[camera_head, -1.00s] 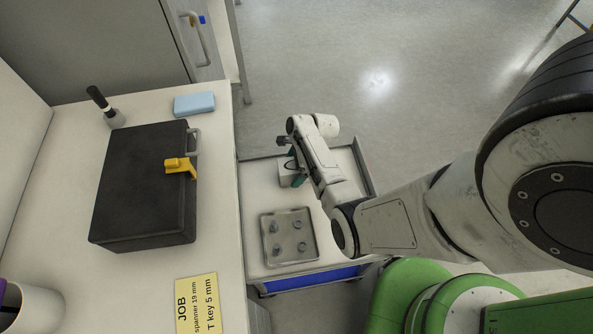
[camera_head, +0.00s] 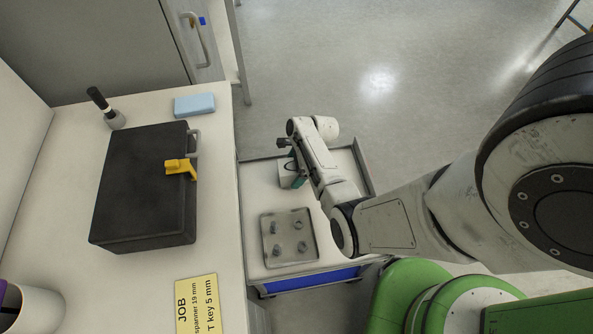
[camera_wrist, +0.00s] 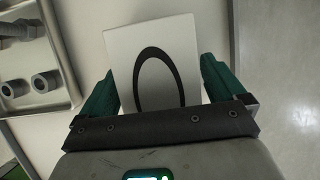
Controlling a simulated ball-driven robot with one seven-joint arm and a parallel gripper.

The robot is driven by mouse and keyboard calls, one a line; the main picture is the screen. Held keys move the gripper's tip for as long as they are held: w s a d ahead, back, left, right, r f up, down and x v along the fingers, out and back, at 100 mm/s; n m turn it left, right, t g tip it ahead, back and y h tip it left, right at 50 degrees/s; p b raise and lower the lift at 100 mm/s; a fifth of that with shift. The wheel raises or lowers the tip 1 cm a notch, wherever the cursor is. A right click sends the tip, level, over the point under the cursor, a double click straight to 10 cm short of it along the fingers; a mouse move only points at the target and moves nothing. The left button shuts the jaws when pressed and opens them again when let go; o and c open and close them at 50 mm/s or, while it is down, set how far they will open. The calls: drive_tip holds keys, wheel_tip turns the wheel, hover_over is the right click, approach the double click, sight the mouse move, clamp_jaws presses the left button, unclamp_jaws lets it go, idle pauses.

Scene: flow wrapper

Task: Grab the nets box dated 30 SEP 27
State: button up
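A white box (camera_wrist: 152,60) with a black oval ring on its face is between the two teal fingers of my gripper (camera_wrist: 160,88). In the head view the box (camera_head: 286,172) stands on the trolley, partly behind my wrist. The fingers lie along both sides of the box, at or very near its edges. I cannot tell whether they press on it. No date or name can be read on the box in these views.
A metal tray (camera_head: 266,257) with several grey fittings lies nearer on the trolley (camera_head: 253,200). At left a bench holds a black case (camera_head: 140,190) with a yellow latch, a light blue block (camera_head: 194,104), and a yellow job card (camera_head: 197,303). Floor is clear beyond the trolley.

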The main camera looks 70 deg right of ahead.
drive_tip(key=c, duration=0.9)
drive_tip(key=shift+c, duration=0.2)
